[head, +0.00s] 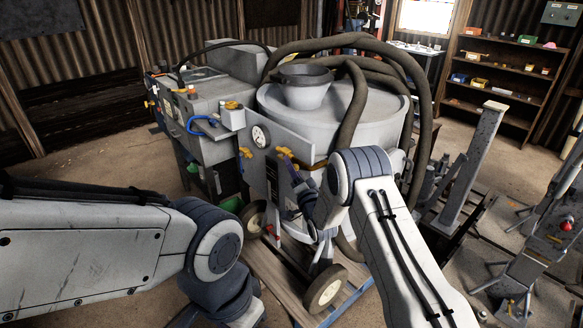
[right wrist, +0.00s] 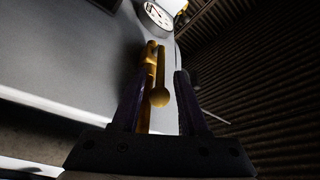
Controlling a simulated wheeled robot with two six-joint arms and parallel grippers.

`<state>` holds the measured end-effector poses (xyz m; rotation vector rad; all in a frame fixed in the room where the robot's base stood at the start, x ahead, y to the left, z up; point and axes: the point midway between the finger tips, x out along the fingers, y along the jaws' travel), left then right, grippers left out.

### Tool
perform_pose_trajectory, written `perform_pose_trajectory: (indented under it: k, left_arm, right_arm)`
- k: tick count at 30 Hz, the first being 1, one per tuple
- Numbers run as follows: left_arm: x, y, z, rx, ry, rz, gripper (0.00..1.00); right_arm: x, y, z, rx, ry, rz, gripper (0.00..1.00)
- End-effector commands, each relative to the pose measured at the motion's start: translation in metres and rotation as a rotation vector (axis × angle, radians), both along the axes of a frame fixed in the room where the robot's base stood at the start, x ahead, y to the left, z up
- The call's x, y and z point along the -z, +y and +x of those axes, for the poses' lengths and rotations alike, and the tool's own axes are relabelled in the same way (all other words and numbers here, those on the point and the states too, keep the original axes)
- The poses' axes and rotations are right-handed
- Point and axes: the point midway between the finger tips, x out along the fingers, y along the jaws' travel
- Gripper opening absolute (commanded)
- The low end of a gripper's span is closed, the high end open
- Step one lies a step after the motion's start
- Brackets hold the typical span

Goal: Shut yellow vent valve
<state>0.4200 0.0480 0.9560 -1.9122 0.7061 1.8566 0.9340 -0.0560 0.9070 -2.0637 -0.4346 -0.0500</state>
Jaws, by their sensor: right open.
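A yellow valve with a lever (head: 285,153) sits on the front panel of the grey machine, to the right of the round gauge. My right gripper (head: 295,172) is just in front of it and partly hidden by my own wrist. In the right wrist view, a yellow lever with a ball end (right wrist: 160,96) lies between the two open fingers of my right gripper (right wrist: 160,82). The fingers look apart from it on both sides. A second yellow valve (head: 245,153) is left of the gauge. My left arm comes in at the left; its fingers are out of sight.
The gauge (head: 261,136) also shows in the right wrist view (right wrist: 158,16). Thick hoses (head: 424,90) arch over the grey tank (head: 330,118). A blue handle (head: 200,126) sticks out at the left. Grey leg stands (head: 472,165) are at the right.

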Motion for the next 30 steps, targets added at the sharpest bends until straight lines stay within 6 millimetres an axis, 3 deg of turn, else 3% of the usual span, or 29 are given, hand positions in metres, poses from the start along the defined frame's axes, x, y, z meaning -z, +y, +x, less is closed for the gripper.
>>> perform_pose_trajectory:
  k: [4,7,8,30]
  left_arm:
    - [0.0001,0.0,0.0,0.0,0.0,0.0,1.0]
    - [0.0001,0.0,0.0,0.0,0.0,0.0,1.0]
    - [0.0001,0.0,0.0,0.0,0.0,0.0,1.0]
    - [0.0001,0.0,0.0,0.0,0.0,0.0,1.0]
  right_arm:
    - [0.0001,0.0,-0.0002,0.0,0.0,0.0,0.43]
    - [0.0,0.0001,-0.0002,0.0,0.0,0.0,0.05]
    - [0.0,0.0,-0.0002,0.0,0.0,0.0,0.0]
    - [-0.0004,-0.0005,-0.0004,0.001,-0.002,0.0,0.0]
